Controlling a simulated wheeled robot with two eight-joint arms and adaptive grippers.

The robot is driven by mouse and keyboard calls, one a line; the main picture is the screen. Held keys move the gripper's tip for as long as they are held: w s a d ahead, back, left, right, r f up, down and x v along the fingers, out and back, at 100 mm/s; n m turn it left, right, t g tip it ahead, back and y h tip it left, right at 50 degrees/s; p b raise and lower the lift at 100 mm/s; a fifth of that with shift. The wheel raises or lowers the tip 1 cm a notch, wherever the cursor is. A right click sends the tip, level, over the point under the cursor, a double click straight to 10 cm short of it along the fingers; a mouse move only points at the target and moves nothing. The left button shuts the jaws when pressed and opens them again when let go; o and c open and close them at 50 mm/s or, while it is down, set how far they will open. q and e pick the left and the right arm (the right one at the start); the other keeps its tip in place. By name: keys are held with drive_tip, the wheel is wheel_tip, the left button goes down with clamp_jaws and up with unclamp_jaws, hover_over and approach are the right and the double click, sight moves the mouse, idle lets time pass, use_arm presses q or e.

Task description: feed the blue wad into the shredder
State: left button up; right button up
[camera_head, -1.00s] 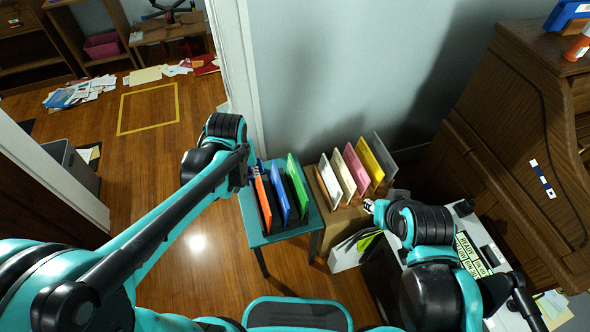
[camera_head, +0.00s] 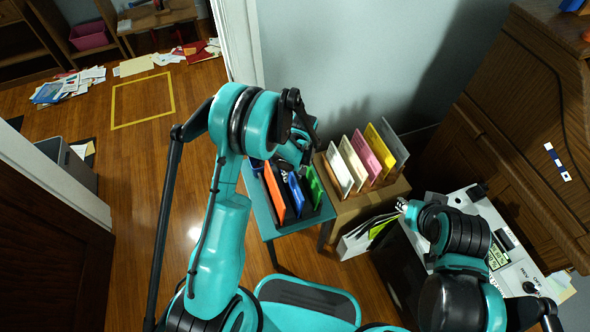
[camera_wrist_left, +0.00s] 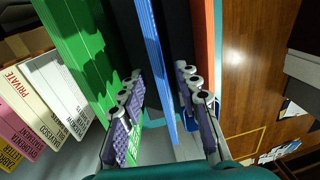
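The blue wad (camera_head: 296,192) is a thin upright blue slab, standing between an orange one (camera_head: 274,194) and a green one (camera_head: 313,186) on the teal table (camera_head: 259,212). In the left wrist view the blue wad (camera_wrist_left: 153,50) runs between the spread fingers of my left gripper (camera_wrist_left: 163,105), with gaps at both sides. My left gripper is also over the table in the head view (camera_head: 292,154). My right gripper (camera_head: 403,205) is small and partly hidden by its arm. A pale machine with labels and buttons (camera_head: 517,268), apparently the shredder, is at the right.
A wooden stand (camera_head: 350,204) holds white, pink, yellow and grey slabs beside the teal table. A white bin with papers (camera_head: 352,245) stands below. A dark wooden desk (camera_head: 520,130) bounds the right. The floor at left is open around a yellow square (camera_head: 143,100).

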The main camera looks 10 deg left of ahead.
use_arm(q)
drive_tip(key=shift+s+a+f+b, duration=0.15)
drive_tip(key=shift+f+b, duration=0.15)
drive_tip(key=shift+f, duration=0.65)
drive_tip(key=shift+w+a+f+b, duration=0.1)
drive_tip(key=shift+f+b, duration=0.2)
drive_tip(key=shift+f, duration=0.65)
clamp_jaws()
drive_tip(key=shift+r, duration=0.15)
drive_tip(key=shift+r+p, duration=0.55)
drive_tip(key=shift+r, duration=0.4)
wheel_tip(320, 180, up, 10)
drive_tip(key=p, duration=0.6)
drive_tip(key=shift+r, duration=0.25)
